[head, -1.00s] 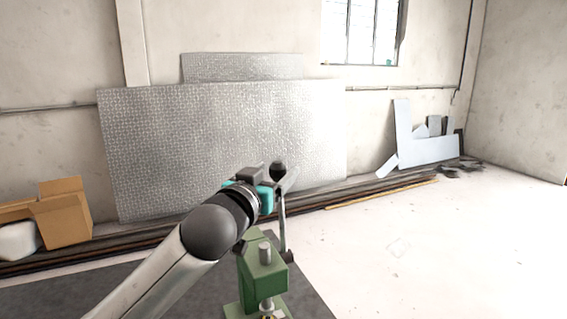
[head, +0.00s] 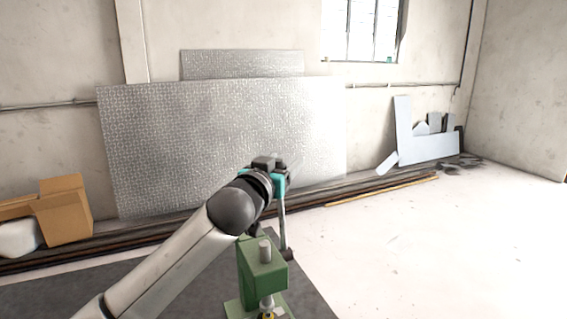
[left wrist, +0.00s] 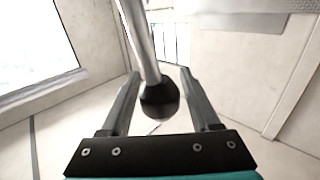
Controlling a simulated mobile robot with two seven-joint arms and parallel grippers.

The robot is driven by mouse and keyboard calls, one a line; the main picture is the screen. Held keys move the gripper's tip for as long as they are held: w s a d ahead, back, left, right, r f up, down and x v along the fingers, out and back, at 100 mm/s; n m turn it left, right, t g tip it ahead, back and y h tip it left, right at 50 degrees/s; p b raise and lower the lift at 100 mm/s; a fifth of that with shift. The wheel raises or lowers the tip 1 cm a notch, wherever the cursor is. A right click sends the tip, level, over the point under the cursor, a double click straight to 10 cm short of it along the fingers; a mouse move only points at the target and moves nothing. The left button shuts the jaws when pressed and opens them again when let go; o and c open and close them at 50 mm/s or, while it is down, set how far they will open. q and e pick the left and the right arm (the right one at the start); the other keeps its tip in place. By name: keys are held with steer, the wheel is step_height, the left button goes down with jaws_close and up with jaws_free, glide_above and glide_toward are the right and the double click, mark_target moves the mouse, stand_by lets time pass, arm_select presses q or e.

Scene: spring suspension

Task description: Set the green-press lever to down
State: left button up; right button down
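The green press (head: 262,268) stands on a dark grey surface at the bottom centre of the head view. Its metal lever (head: 283,225) points up from the press's right side. The lever's upper end is hidden behind my left gripper (head: 286,168) in the head view. In the left wrist view the lever's rod (left wrist: 140,42) ends in a black knob (left wrist: 160,99), which sits between the two fingers of my left gripper (left wrist: 160,95). The fingers are apart, with visible gaps on both sides of the knob. My right gripper is not in view.
The dark grey surface (head: 190,289) extends left of the press. Cardboard boxes (head: 64,210) lie at the left, near the wall. A large textured metal sheet (head: 200,140) leans on the back wall. The pale floor (head: 420,250) at right is clear.

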arm_select(q)
jaws_close()
stand_by(1.1)
